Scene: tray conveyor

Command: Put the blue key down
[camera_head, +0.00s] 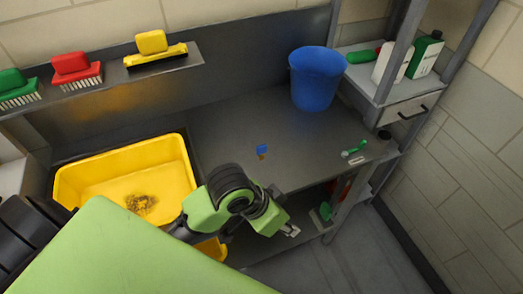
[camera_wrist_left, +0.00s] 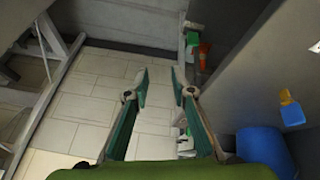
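The blue key (camera_head: 262,149) has a blue head and a short brownish-yellow part. It appears to lie on the grey worktop (camera_head: 225,130), with no gripper touching it. In the left wrist view the key (camera_wrist_left: 291,113) is at the right edge, well to the side of my fingers. My left gripper (camera_head: 291,231) is past the worktop's front edge, apart from the key. In the left wrist view my left gripper (camera_wrist_left: 162,92) is open, with nothing between its two fingers and a tiled floor beyond. My right gripper is in neither view.
A yellow tub (camera_head: 180,160) stands left, a blue bucket (camera_head: 316,80) at the back. A green-handled tool (camera_head: 354,149) lies at the worktop's right end. Red, green and yellow brushes sit on the wall shelf (camera_head: 100,82). Bottles stand on the right shelf. The worktop around the key is clear.

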